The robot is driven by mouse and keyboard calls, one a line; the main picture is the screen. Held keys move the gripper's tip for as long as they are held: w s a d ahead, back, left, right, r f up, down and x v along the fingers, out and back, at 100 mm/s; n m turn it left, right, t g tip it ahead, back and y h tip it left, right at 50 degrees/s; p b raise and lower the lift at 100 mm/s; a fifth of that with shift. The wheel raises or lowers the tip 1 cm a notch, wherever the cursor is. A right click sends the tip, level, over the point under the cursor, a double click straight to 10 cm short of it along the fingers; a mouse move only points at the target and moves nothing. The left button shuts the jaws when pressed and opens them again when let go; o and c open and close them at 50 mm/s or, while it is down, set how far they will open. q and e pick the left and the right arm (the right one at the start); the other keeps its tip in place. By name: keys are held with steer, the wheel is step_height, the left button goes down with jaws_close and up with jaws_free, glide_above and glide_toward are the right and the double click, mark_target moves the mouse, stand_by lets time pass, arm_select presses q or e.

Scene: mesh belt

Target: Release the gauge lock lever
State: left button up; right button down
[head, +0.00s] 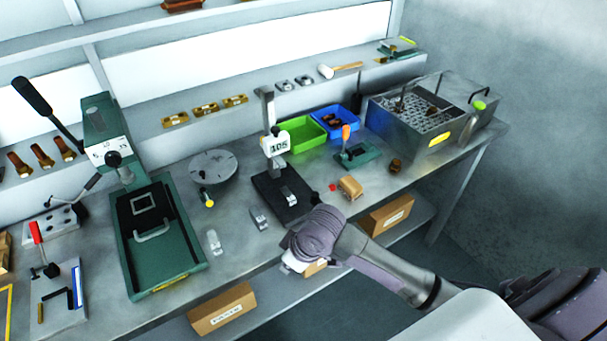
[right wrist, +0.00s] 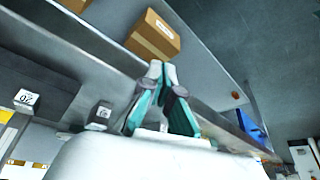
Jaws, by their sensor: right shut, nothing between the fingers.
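The gauge stands on the bench in the middle of the head view, with a grey column (head: 268,108), a white readout marked 105 (head: 277,145) and a black base (head: 284,196). A small metal block (head: 290,199) sits on the base. I cannot make out its lock lever clearly at this size. My right gripper (head: 292,266) is near the bench's front edge, in front of the gauge and apart from it, mostly hidden behind my wrist. In the right wrist view the gripper (right wrist: 162,70) has its fingers together, with nothing between them. My left gripper is not in view.
A green press (head: 170,262) and a round plate (head: 213,167) stand left of the gauge. Green (head: 303,134) and blue (head: 337,119) bins are behind it. An orange-handled clamp (head: 357,153) and a brown block (head: 350,187) are to its right. Boxes (head: 222,309) lie on the lower shelf.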

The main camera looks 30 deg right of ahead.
steer(key=shift+h, duration=0.4)
steer(key=w+d+r, duration=0.1)
steer(key=w+d, duration=0.1)
steer(key=w, duration=0.1)
steer(key=w+d+r, duration=0.2)
steer(key=w+d, duration=0.1)
steer(key=w+d+r, duration=0.2)
steer(key=w+d, duration=0.1)
steer(key=shift+w+r, duration=0.1)
steer(key=shift+w, duration=0.3)
steer(key=w+d+r+m, duration=0.3)
steer(key=w+d+r, duration=0.4)
steer(key=d, duration=0.5)
step_height(320, 180, up, 3)
steer(key=shift+w+f+h, duration=0.15)
steer(key=shift+f+h, duration=0.05)
steer(key=shift+h, duration=0.1)
steer(key=shift+f, duration=0.15)
